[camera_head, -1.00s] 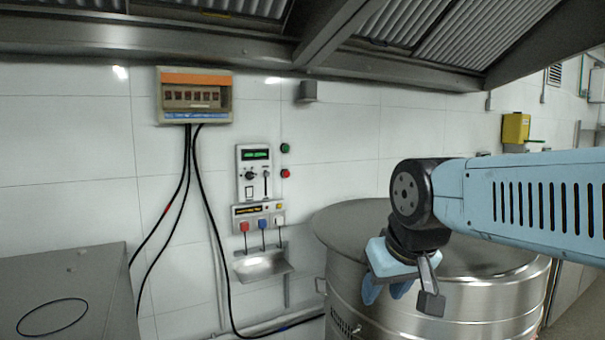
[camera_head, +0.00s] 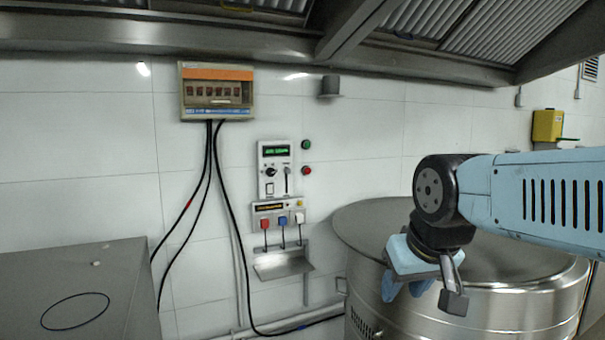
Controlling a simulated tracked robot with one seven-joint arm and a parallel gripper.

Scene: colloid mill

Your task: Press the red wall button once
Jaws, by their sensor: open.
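The red wall button (camera_head: 306,171) is a small round button on the white tiled wall, right of the control panel. A green button (camera_head: 306,145) sits just above it. My gripper (camera_head: 422,292) hangs at the right, in front of the large steel vessel. Its jaws are open and empty, pointing downward. It is to the right of the red button and lower in the picture, apart from it. Nothing hides the red button.
The control panel (camera_head: 275,168) with a green display is beside the buttons, above red, blue and white plugs and a small metal tray (camera_head: 284,264). The steel vessel (camera_head: 375,222) stands at right. A grey cabinet (camera_head: 60,270) stands at lower left. A hood (camera_head: 150,32) hangs overhead.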

